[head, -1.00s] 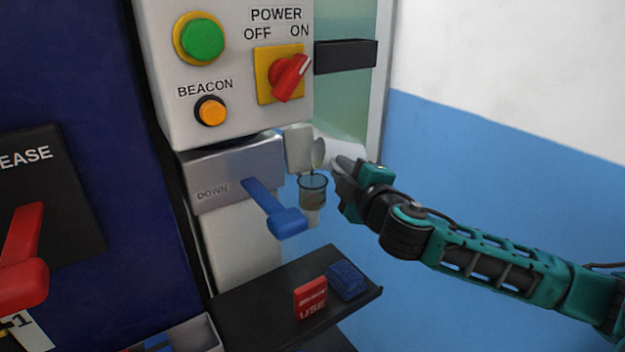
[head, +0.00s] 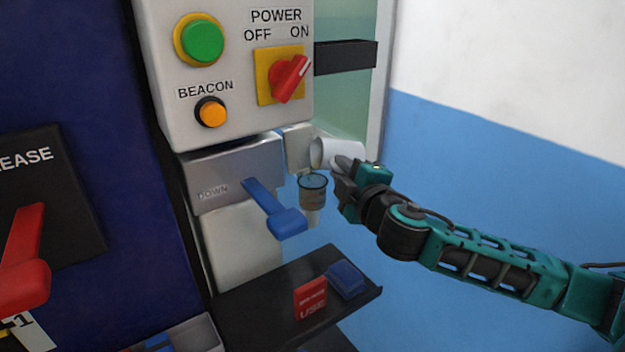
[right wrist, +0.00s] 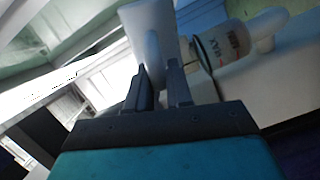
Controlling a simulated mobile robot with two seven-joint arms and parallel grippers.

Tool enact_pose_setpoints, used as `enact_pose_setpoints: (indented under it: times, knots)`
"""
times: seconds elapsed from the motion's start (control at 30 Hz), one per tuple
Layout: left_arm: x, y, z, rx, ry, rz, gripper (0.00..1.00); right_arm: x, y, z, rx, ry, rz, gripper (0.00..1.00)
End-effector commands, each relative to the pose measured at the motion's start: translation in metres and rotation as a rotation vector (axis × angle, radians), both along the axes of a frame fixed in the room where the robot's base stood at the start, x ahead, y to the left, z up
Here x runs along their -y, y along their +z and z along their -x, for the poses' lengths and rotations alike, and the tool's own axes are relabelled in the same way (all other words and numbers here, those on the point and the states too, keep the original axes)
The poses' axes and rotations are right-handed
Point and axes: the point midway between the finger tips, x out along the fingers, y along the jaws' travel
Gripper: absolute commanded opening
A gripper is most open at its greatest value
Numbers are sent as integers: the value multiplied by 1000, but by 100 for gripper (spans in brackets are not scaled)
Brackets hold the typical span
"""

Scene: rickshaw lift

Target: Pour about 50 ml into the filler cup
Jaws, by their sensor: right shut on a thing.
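A white cup (head: 345,152) is tipped far over on its side, with its mouth facing left above the filler cup. My right gripper (head: 343,175) is shut on it. The filler cup (head: 313,196) is small and clear with a dark rim, and stands upright below the white cup's mouth. Brownish liquid shows inside it. In the right wrist view, the white cup (right wrist: 147,35) is between the fingers (right wrist: 160,82), and the filler cup (right wrist: 226,44) with its MAX marking is just to the right. I cannot tell whether liquid is falling now. My left gripper is out of view.
A blue lever (head: 275,208) juts out just left of the filler cup. A black shelf (head: 245,312) below holds a red block (head: 310,298) and a blue block (head: 347,279). The control box (head: 240,100) stands above. Free room lies to the right, before the blue wall.

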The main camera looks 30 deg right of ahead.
Motion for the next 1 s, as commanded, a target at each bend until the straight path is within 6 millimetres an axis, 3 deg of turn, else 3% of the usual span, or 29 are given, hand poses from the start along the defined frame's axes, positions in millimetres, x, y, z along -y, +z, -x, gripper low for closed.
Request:
enact_pose_setpoints:
  times: [0.87,1.0]
  knots:
    - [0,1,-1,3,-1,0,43,3,3,1,-5,-2,72,0]
    - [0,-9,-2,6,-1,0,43,8,-9,3,17,7,-69,0]
